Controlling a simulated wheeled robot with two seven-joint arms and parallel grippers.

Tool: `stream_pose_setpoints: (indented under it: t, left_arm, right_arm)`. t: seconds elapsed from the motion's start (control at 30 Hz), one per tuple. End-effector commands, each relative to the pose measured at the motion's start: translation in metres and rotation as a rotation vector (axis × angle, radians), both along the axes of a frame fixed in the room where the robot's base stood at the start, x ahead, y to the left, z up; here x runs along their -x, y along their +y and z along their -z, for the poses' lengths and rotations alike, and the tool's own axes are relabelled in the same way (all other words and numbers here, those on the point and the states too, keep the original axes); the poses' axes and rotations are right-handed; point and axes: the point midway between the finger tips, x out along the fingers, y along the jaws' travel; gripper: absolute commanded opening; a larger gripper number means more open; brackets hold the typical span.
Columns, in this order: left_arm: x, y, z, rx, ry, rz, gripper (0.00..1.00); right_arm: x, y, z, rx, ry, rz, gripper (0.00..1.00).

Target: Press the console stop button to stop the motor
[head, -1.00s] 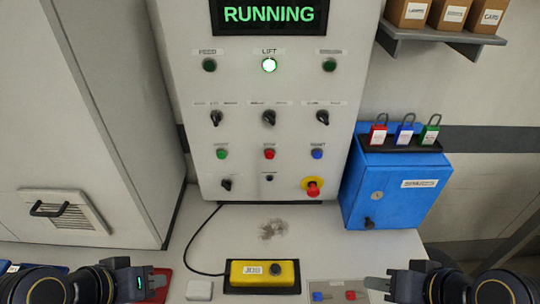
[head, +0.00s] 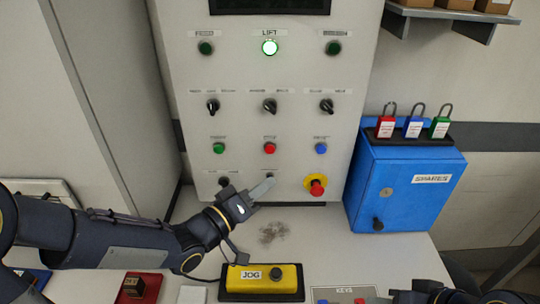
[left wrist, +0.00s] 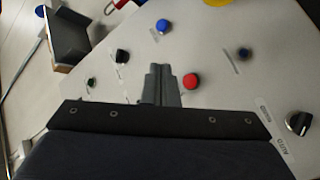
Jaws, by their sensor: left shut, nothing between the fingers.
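The red stop button (head: 270,148) is in the middle of the console panel (head: 235,75), between a green and a blue button. My left gripper (head: 263,189) is shut and empty, in front of the lower panel and below the red button in the head view. In the left wrist view the shut fingertips (left wrist: 160,84) are just left of the red button (left wrist: 191,81), with a visible gap between them in the picture. I cannot tell the depth gap. My right gripper (head: 395,297) is partly in view at the bottom edge; its jaws are unclear.
A red mushroom button on a yellow ring (head: 316,186) is right of my left gripper. Selector knobs (head: 270,105) and a lit LIFT lamp (head: 270,48) are above. A yellow JOG box (head: 262,279) stands on the desk. A blue SPARES box (head: 405,190) with padlocks is at right.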

Motion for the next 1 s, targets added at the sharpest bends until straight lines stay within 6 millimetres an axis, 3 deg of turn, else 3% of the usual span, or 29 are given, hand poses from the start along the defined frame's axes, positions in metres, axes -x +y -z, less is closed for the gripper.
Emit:
stream_pose_setpoints:
  t: [0.47,1.0]
  left_arm:
    - [-0.002,-0.003,-0.001,0.018,-0.004,0.012,0.0]
    - [-0.07,-0.002,0.0,0.017,-0.005,0.009,0.0]
  right_arm:
    - [0.0,0.0,-0.001,0.0,0.0,0.0,0.36]
    - [0.0,0.0,-0.016,0.0,0.0,0.0,0.36]
